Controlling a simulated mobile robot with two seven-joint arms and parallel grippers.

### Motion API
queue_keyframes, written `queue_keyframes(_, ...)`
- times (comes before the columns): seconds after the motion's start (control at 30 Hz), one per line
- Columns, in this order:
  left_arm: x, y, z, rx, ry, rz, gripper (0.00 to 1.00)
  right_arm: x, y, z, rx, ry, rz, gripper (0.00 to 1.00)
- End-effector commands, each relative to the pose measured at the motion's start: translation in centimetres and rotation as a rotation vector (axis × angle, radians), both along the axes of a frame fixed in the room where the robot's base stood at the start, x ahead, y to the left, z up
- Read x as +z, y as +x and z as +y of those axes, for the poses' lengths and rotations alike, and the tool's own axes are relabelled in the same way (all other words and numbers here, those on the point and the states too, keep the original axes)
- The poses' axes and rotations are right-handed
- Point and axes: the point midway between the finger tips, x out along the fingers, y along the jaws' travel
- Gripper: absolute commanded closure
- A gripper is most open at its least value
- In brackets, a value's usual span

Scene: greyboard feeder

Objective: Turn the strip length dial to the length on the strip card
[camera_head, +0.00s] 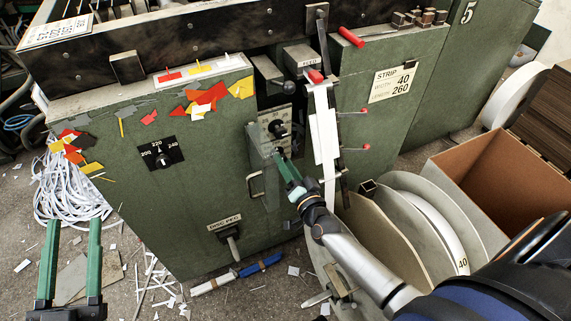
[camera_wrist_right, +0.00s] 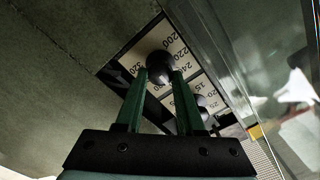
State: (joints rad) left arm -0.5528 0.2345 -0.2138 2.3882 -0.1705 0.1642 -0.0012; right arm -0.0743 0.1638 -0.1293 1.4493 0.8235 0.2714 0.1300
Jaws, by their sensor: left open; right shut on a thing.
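The strip card (camera_head: 393,83) on the cabinet front reads width 40, length 260. The pale dial plate (camera_head: 266,119) sits in the recess left of it. In the right wrist view its upper scale (camera_wrist_right: 152,42) shows 200, 220, 240 and 320, around a round black knob (camera_wrist_right: 160,64). My right gripper (camera_head: 279,152) is shut on this knob, one finger on each side. The pointer and part of the scale are hidden, so the setting cannot be read. A second knob (camera_wrist_right: 204,101) sits below on a smaller-number scale. My left gripper (camera_head: 72,222) is open and empty, low at the left.
A black dial (camera_head: 159,153) marked 200, 220, 240 is on the left cabinet front. A clear panel (camera_wrist_right: 222,60) stands close beside my right gripper. White reels (camera_head: 424,222) and an open cardboard box (camera_head: 468,190) are at the right. Scraps litter the floor.

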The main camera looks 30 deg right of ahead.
Motion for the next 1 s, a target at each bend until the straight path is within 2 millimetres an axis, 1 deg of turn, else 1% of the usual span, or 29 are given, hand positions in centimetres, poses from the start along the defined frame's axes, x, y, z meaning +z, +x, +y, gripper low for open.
queue_keyframes(0.4,0.1,-0.08,-0.03,-0.003,0.003,-0.004,0.5,-0.11,-0.06,0.05,0.001,0.007,0.002,1.0)
queue_keyframes(0.43,0.11,-0.07,-0.03,-0.003,0.003,-0.004,0.5,-0.11,-0.06,0.05,0.001,0.007,0.002,0.6)
queue_keyframes(0.6,0.09,-0.06,-0.02,-0.002,0.003,-0.003,0.5,-0.09,-0.05,0.03,0.001,0.006,0.002,0.41)
queue_keyframes(0.7,0.08,-0.05,-0.02,-0.002,0.003,-0.003,0.5,-0.06,-0.03,0.03,0.001,0.006,0.0,0.32)
queue_keyframes(1.0,0.13,-0.01,0.0,-0.001,0.004,0.002,0.5,-0.01,-0.33,0.03,0.001,0.005,0.0,0.32)
